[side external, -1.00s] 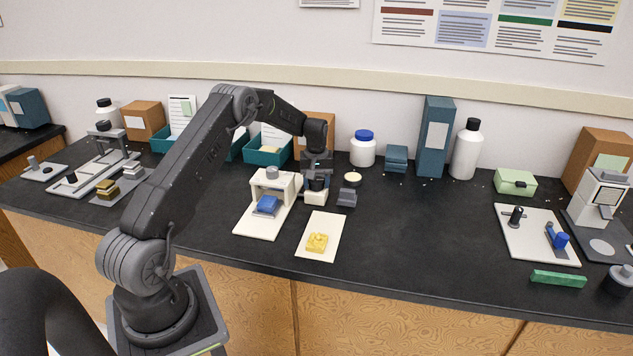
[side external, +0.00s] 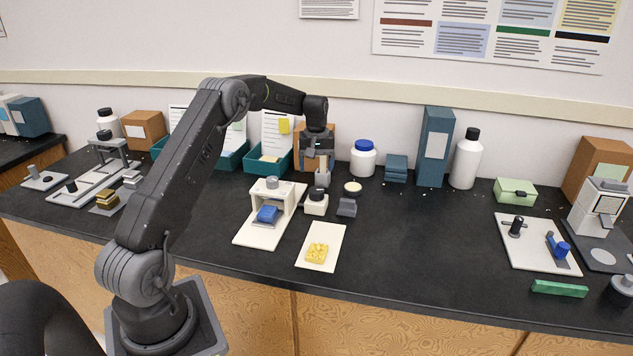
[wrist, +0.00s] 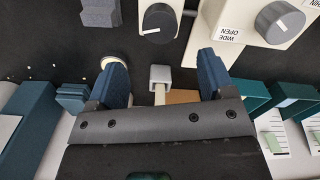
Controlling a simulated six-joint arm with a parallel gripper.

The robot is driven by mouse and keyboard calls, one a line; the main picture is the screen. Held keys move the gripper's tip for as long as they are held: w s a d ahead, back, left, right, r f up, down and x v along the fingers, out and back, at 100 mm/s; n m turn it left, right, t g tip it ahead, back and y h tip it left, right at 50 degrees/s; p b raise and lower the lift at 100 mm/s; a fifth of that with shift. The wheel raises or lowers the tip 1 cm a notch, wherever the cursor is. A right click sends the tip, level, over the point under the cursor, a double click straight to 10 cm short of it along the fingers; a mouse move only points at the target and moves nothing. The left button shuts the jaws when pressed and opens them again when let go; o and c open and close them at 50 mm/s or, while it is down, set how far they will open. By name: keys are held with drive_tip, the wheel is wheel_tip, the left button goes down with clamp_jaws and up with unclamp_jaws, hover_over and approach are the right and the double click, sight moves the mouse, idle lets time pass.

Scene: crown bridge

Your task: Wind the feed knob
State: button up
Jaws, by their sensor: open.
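A black knob (side external: 316,196) tops a small white block beside a white bridge-shaped stand. In the wrist view the black knob (wrist: 158,20) is at the top, its white line slanting down to the left. A grey knob (side external: 272,182) sits on the white stand; it also shows at top right in the wrist view (wrist: 280,22), beside labels reading "WIDE" and "OPEN". I cannot read which is the feed knob. My gripper (side external: 320,172) is above and behind the black knob, pointing down. Its blue fingers are open (wrist: 160,62), and neither knob is between them.
A grey block on a pale stem (wrist: 160,76) shows between the fingers; contact is unclear. A blue block (side external: 267,214) is under the stand, and a yellow piece (side external: 317,253) lies on a white mat. A blue-capped bottle (side external: 363,158) stands behind.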

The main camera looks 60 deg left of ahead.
sight(315, 190)
drive_tip(key=shift+r, duration=2.25)
drive_tip(key=f+m, duration=0.3)
drive_tip(key=f, duration=0.1)
drive_tip(key=f+m, duration=0.3)
drive_tip(key=f, duration=0.2)
drive_tip(key=f+m, duration=0.4)
drive_tip(key=shift+s+f, duration=0.25)
drive_tip(key=shift+f, duration=0.15)
drive_tip(key=c, duration=0.9)
